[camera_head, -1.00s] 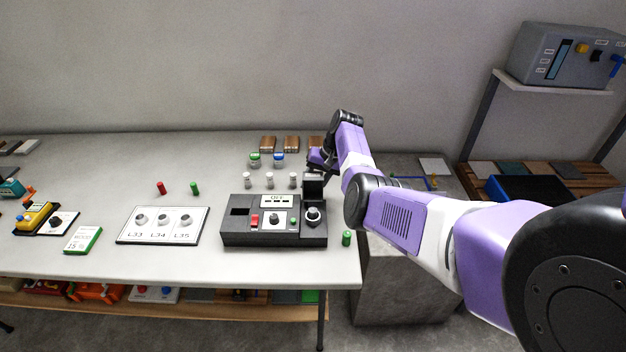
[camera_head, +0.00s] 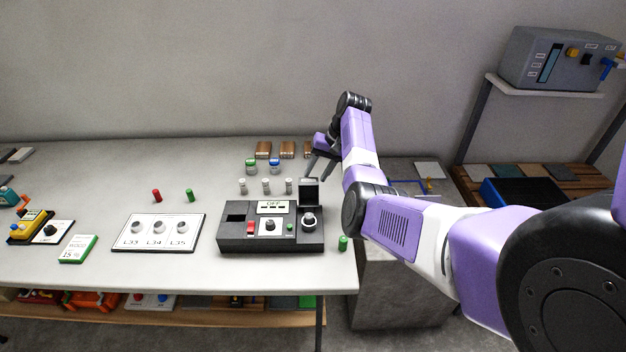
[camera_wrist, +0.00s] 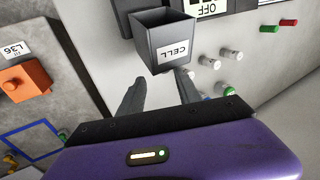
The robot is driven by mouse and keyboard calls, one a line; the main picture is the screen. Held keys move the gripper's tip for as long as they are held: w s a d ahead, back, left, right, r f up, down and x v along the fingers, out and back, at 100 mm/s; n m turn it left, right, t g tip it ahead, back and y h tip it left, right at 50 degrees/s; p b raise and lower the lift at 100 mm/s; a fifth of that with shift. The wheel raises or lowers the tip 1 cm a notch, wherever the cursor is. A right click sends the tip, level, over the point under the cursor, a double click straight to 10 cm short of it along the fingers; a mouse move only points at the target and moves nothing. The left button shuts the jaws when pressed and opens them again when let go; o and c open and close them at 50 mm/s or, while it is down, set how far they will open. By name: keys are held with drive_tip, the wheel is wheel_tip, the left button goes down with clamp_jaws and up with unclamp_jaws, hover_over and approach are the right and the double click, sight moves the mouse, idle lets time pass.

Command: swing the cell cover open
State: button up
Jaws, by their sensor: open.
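The dark control box (camera_head: 235,238) sits near the right front of the table, its display reading OFF. The cell cover (camera_head: 309,194) stands upright at the box's right rear, swung up. A round knob (camera_head: 309,220) shows uncovered in front of it. In the wrist view the cover (camera_wrist: 163,38) is a grey, hollow, open-sided box with a CELL label. My gripper (camera_head: 318,168) is above and behind the cover, apart from it. In the wrist view its two dark fingers (camera_wrist: 160,88) are spread with nothing between them.
White-capped cells (camera_head: 266,187) and green and blue-capped ones (camera_head: 275,167) stand behind the box. A green cylinder (camera_head: 343,243) stands by its right front corner. A panel with three knobs (camera_head: 157,233) lies left. A grey block (camera_head: 400,285) stands beyond the table's right edge.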

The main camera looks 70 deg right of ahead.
drive_tip(key=shift+s+r, duration=0.1)
drive_tip(key=shift+r, duration=0.1)
drive_tip(key=s+d+r+p, duration=0.2)
drive_tip(key=d+r+p, duration=0.1)
drive_tip(key=r, duration=0.5)
drive_tip(key=shift+d+p, duration=0.35)
drive_tip(key=shift+p, duration=0.2)
idle(0.4)
drive_tip(key=shift+s, duration=0.1)
drive_tip(key=shift+d, duration=0.1)
idle(0.8)
